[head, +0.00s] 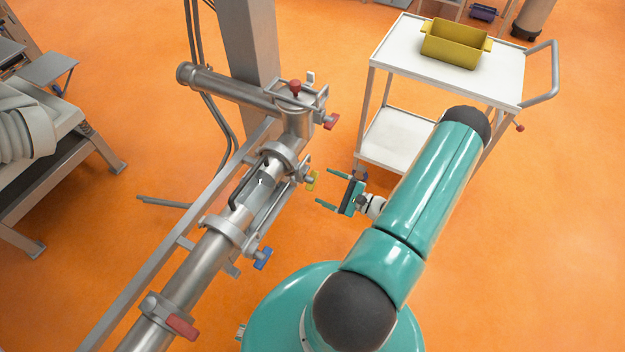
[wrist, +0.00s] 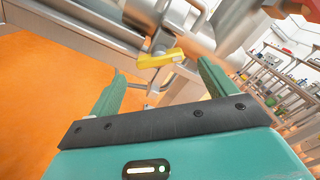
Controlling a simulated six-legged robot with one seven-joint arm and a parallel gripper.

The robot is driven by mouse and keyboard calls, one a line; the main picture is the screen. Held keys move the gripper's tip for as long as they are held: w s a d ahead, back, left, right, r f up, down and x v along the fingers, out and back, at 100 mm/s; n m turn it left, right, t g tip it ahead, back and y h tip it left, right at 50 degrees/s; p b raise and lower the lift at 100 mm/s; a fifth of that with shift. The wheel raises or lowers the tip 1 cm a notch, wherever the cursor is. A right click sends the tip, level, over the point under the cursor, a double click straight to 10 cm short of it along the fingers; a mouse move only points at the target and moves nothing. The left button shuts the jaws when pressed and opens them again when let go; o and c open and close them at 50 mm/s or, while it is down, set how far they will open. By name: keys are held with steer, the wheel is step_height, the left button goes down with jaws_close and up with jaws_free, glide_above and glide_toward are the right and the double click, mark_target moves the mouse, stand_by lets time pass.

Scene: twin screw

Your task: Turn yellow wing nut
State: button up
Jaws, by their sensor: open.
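The yellow wing nut (head: 313,180) sits on the right side of the metal pipe assembly, at a clamp in the middle of the head view. It also shows in the wrist view (wrist: 160,58), where it lies crosswise just beyond and between the fingertips. My gripper (head: 327,189) is open and empty, a short gap to the right of the wing nut in the head view. In the wrist view its two green fingers (wrist: 160,82) stand apart on either side of the wing nut's line. I see no contact with the nut.
A blue wing nut (head: 262,258) and red ones (head: 329,121), (head: 182,327) sit along the same pipe (head: 210,262). A white cart (head: 395,58) with a yellow bin (head: 455,44) stands at upper right. The orange floor is clear at lower right.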

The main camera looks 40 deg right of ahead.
mark_target(313, 181)
steer(key=x, duration=0.6)
steer(key=shift+d, duration=0.1)
steer(key=c, duration=1)
